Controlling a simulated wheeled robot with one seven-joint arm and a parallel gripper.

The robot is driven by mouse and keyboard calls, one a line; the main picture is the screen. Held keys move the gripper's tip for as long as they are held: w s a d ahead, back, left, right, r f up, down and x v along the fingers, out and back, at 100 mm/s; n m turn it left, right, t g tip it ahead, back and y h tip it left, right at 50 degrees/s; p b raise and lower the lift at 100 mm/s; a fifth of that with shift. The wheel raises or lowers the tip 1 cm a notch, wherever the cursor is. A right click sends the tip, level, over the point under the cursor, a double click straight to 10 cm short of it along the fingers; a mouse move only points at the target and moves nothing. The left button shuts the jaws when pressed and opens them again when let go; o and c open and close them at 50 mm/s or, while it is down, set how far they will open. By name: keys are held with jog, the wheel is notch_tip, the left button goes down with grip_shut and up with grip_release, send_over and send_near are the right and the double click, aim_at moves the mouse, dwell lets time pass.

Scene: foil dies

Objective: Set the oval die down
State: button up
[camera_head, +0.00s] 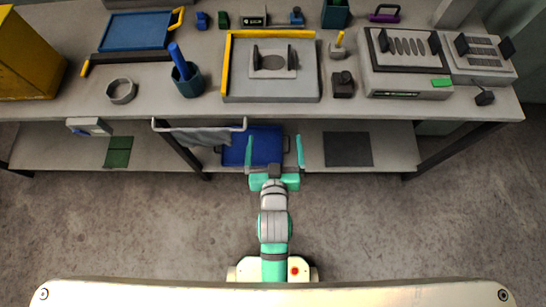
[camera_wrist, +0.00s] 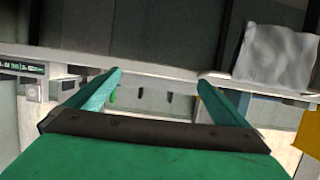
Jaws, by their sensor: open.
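A grey plate with an oval opening and two black upright handles, which looks like the oval die (camera_head: 272,74), lies flat in a grey tray with yellow edges (camera_head: 270,97) on the bench top. My gripper (camera_head: 274,140) is in front of the bench, apart from the plate and nearer to me. Its two teal fingers are wide apart with nothing between them; the wrist view also shows the gripper (camera_wrist: 161,78) open and empty. I cannot make out the plate in the wrist view.
To the right stand a grey machine (camera_head: 405,83) with a slotted plate and another slotted plate (camera_head: 483,57). A grey cloth (camera_head: 200,137) hangs at the bench front. A blue tray (camera_head: 238,154) lies on the lower shelf.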

jog(key=s+r+t, duration=0.1)
jog(key=s, duration=2.1)
jog(key=shift+a, duration=0.2)
jog(key=shift+w, duration=0.1)
